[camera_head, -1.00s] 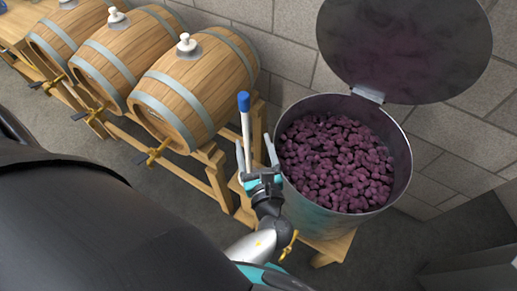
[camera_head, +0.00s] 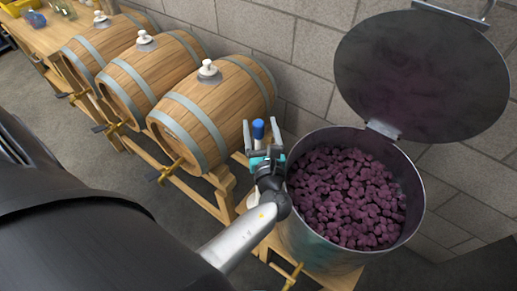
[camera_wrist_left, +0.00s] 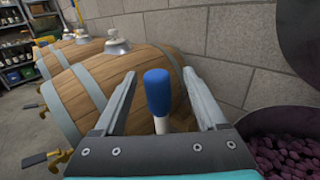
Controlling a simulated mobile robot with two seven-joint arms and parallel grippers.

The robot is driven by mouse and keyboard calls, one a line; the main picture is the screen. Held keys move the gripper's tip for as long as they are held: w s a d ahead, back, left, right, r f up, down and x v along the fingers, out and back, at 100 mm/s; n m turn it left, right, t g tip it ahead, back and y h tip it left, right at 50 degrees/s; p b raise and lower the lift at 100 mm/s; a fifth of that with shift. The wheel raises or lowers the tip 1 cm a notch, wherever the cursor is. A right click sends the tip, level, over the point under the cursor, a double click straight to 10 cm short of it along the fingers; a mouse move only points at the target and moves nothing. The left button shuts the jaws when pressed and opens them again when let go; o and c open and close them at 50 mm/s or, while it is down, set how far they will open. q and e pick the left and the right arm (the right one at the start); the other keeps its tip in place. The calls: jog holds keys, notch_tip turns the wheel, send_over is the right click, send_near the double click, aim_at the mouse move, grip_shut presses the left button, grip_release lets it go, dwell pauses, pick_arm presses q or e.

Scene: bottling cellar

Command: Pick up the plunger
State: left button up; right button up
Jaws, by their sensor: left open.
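The plunger (camera_head: 258,131) has a blue grip on a white shaft and stands upright between the barrels and the steel vat. My left gripper (camera_head: 262,126) is open, with a finger on each side of the plunger's upper part. In the left wrist view the plunger's blue top (camera_wrist_left: 157,92) shows between the two open fingers (camera_wrist_left: 160,85), with visible gaps on both sides. The plunger's lower part is hidden behind my gripper and wrist. My right gripper is not in view.
The open steel vat (camera_head: 421,187) of dark grapes (camera_head: 345,195) stands just right of my gripper, its lid (camera_head: 422,75) raised. Several wooden barrels (camera_head: 215,110) lie on a rack (camera_head: 226,182) to the left. A block wall (camera_head: 290,50) is behind. Grey floor shows at the lower left.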

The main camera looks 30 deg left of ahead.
pick_arm(q)
jog(key=x, duration=0.4)
jog(key=shift+s+a+f, duration=0.1)
jog(key=shift+a, duration=0.05)
grip_shut()
dwell(0.4)
